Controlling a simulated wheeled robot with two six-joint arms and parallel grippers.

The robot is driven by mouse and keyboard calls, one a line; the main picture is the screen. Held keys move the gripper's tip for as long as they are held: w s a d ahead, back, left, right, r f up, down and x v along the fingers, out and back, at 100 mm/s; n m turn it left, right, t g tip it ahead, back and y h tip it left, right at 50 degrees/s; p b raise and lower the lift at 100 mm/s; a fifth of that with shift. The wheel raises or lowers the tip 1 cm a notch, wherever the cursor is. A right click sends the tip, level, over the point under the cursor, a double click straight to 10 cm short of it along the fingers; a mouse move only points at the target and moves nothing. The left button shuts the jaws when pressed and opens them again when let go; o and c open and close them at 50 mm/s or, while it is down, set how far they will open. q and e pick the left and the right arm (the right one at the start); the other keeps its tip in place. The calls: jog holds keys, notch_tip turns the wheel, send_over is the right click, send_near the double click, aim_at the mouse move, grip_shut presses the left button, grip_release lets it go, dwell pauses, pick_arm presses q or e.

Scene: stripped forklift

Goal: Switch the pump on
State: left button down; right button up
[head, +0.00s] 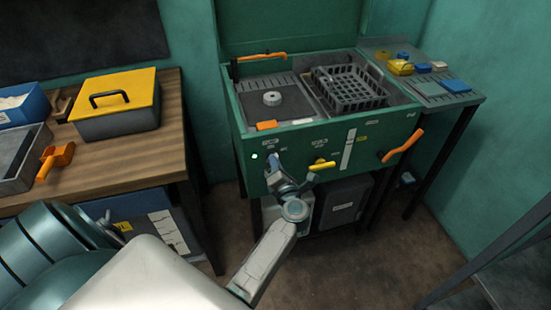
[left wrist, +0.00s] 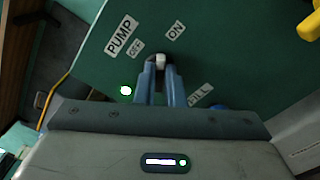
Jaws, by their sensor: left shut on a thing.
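The green washer-like machine (head: 252,177) stands against the back wall, its front panel facing me. My left gripper (head: 275,160) is at the left part of that panel. In the left wrist view, my left gripper (left wrist: 160,78) is shut on the pump switch (left wrist: 160,60), a small knob with a pale tip; the fingers hide most of it. A PUMP label (left wrist: 121,34), an OFF label (left wrist: 136,48) and an ON label (left wrist: 176,30) sit around it. Which label the switch points to, I cannot tell. My right gripper is not in view.
A yellow lever (head: 321,165) and an orange handle (head: 402,146) stick out from the panel to the right. A black basket (head: 348,90) sits on top of the machine. A wooden bench (head: 130,150) with a yellow-lidded box (head: 115,103) stands at left.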

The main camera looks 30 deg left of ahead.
pick_arm(q)
jog(key=shift+m+p, duration=1.5)
jog(key=c, duration=1.5)
grip_release()
jog(key=shift+d, duration=0.1)
